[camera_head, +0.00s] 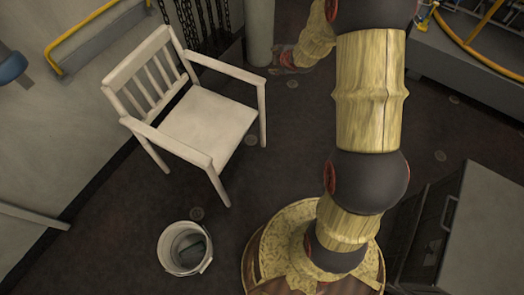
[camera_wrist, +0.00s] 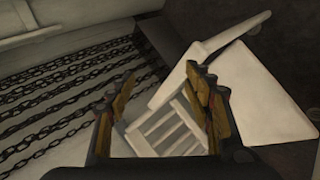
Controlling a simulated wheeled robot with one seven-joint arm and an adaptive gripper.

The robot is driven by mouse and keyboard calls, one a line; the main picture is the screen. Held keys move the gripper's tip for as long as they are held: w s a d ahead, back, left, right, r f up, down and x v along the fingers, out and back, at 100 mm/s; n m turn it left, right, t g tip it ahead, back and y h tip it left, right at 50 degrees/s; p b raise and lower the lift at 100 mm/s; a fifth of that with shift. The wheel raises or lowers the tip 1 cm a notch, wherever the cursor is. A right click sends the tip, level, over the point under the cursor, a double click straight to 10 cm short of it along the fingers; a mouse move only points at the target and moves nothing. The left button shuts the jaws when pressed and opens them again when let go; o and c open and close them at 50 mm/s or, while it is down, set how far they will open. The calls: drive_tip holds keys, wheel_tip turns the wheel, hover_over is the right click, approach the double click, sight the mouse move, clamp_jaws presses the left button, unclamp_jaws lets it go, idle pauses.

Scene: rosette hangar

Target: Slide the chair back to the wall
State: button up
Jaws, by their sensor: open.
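The white wooden chair (camera_head: 210,125) stands upright on the dark floor at left in the head view. Its slatted back faces the pale wall (camera_head: 60,130), and a strip of floor shows between its near side and the wall. In the wrist view the chair (camera_wrist: 245,90) fills the middle and right, with its slats between and below the fingers. My gripper (camera_wrist: 162,76) is open, its two brown fingers apart with nothing seen held between them. I cannot tell whether they touch the chair. The head view does not show the fingers clearly.
A white bucket (camera_head: 185,248) with something grey in it stands in front of the chair. Dark chains (camera_head: 205,20) hang behind the chair, beside a pale post (camera_head: 260,30). A yellow rail (camera_head: 85,30) is on the wall. A grey cabinet (camera_head: 480,225) stands at right.

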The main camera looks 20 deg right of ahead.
wheel_tip(320, 180, down, 11)
drive_tip(key=w+n+y, duration=0.1)
drive_tip(key=n+y, duration=0.1)
drive_tip(key=n, duration=0.1)
drive_tip(key=n+t+y+b, duration=0.2)
drive_tip(key=n+y+b, duration=0.1)
drive_tip(key=n+y, duration=0.55)
approach(238, 141)
drive_tip(key=shift+m, duration=0.45)
drive_tip(key=shift+d+f+b+x, duration=0.15)
drive_tip(key=shift+f+x, duration=0.1)
drive_tip(key=shift+x, duration=1.55)
drive_tip(key=shift+d+f+b+x, duration=0.1)
drive_tip(key=shift+f+x, duration=0.15)
drive_tip(key=shift+x, duration=1.5)
drive_tip(key=shift+d+f+b+x, duration=0.15)
drive_tip(key=shift+f+x, duration=0.1)
drive_tip(key=shift+x, duration=1.55)
drive_tip(key=shift+w, duration=0.1)
drive_tip(key=c, duration=0.4)
